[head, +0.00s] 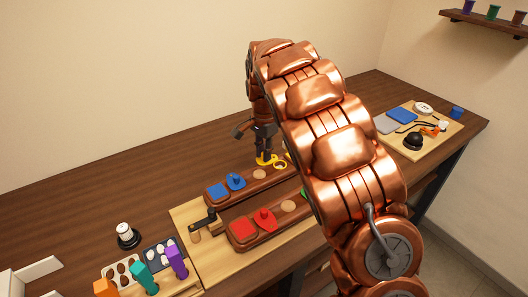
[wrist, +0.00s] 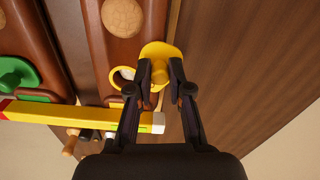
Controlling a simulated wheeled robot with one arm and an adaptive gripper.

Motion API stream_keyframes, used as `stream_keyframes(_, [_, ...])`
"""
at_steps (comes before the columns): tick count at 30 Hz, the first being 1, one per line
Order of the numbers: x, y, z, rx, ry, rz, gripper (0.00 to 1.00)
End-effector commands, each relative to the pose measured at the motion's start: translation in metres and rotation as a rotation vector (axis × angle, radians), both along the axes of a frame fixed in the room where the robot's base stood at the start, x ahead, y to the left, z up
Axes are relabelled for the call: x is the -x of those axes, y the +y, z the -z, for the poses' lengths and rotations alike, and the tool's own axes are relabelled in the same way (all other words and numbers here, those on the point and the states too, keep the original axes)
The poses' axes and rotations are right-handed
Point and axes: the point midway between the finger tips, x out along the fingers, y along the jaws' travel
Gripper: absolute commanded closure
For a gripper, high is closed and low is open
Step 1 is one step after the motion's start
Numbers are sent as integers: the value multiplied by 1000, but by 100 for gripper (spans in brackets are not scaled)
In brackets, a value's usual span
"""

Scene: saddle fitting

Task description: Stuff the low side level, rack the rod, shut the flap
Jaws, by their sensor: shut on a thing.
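My gripper (wrist: 160,72) is shut on a raised part of a yellow flap (wrist: 158,52), at the far end of a brown panel (head: 262,178). The flap also shows in the head view (head: 264,160). Beside it is a yellow ring (wrist: 122,77) around a dark opening, partly hidden by a finger. A second brown panel (head: 273,233) lies nearer, with red pieces (head: 264,219) on it. A yellow bar (wrist: 60,113), perhaps the level, crosses the panel ends in the wrist view. A wooden peg-like end (head: 195,235) shows by a dark bracket (head: 207,221); I cannot tell if it is the rod.
Blue pieces (head: 236,182) and a cork disc (head: 260,175) are on the far panel. A tray (head: 123,270) with orange, teal and purple tools stands front left. A board (head: 443,142) of small items lies at right. The table behind is clear; my arm hides the middle right.

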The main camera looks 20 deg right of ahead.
Motion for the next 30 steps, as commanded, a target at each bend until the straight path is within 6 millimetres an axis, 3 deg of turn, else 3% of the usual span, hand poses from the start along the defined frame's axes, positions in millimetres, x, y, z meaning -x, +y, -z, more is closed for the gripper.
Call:
stream_keyframes(11, [7,-1,5,-2,1,-220,100])
stream_keyframes(30, [23,-12,3,-2,-1,-828,100])
